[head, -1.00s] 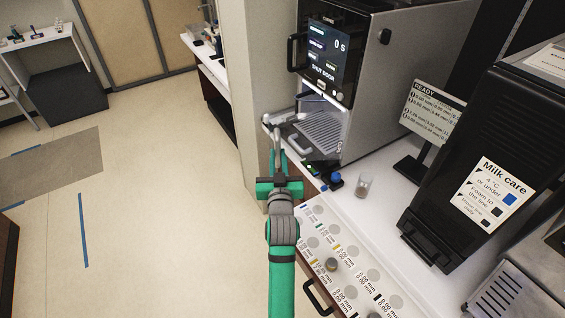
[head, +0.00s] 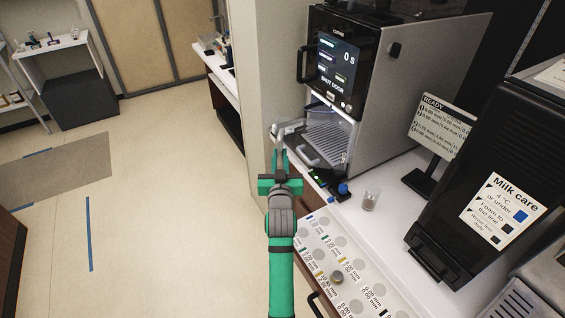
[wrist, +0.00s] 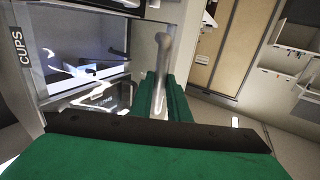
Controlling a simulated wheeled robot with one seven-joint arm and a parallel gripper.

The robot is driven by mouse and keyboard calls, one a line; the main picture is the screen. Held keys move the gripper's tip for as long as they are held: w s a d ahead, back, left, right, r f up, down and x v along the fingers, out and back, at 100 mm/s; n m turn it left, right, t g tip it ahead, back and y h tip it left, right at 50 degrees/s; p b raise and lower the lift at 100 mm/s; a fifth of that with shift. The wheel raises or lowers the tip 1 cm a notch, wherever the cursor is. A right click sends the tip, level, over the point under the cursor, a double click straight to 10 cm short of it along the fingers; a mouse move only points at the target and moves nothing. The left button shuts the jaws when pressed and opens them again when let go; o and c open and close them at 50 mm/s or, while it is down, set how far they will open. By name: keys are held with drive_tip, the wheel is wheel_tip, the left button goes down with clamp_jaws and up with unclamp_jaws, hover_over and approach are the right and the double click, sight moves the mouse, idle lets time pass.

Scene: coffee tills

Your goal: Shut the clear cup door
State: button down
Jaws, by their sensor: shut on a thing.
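The coffee machine (head: 420,95) stands on the counter with its lower cup bay open. The clear cup door (head: 312,156) is at the front of the bay and stands open; its see-through panel is hard to make out. Its grey handle (head: 290,128) is at the door's left end. My gripper (head: 280,146) is shut on this handle, left of the bay. In the wrist view the handle (wrist: 163,45) runs down between my green fingers (wrist: 162,88), with the bay to its left beside a CUPS label (wrist: 19,47).
The machine's screen (head: 338,65) reads "0 s" and "SHUT DOOR". A small glass (head: 371,198) and blue-topped item (head: 343,188) stand on the counter right of my gripper. A READY display (head: 444,120) and black milk unit (head: 480,190) are further right. Floor to the left is clear.

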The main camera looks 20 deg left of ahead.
drive_tip(key=shift+w+a+f, duration=0.1)
drive_tip(key=shift+w+a, duration=0.35)
drive_tip(key=shift+w+a, duration=0.1)
drive_tip(key=shift+w, duration=0.05)
drive_tip(key=shift+x, duration=2.9)
drive_tip(key=shift+w, duration=0.1)
drive_tip(key=shift+w+d+x, duration=0.1)
drive_tip(key=shift+d+x, duration=0.05)
drive_tip(key=shift+x, duration=0.85)
drive_tip(key=shift+w+d+x, duration=0.1)
drive_tip(key=shift+d+x, duration=0.1)
drive_tip(key=shift+x, duration=0.75)
drive_tip(key=shift+d+x, duration=0.15)
drive_tip(key=shift+x, duration=0.85)
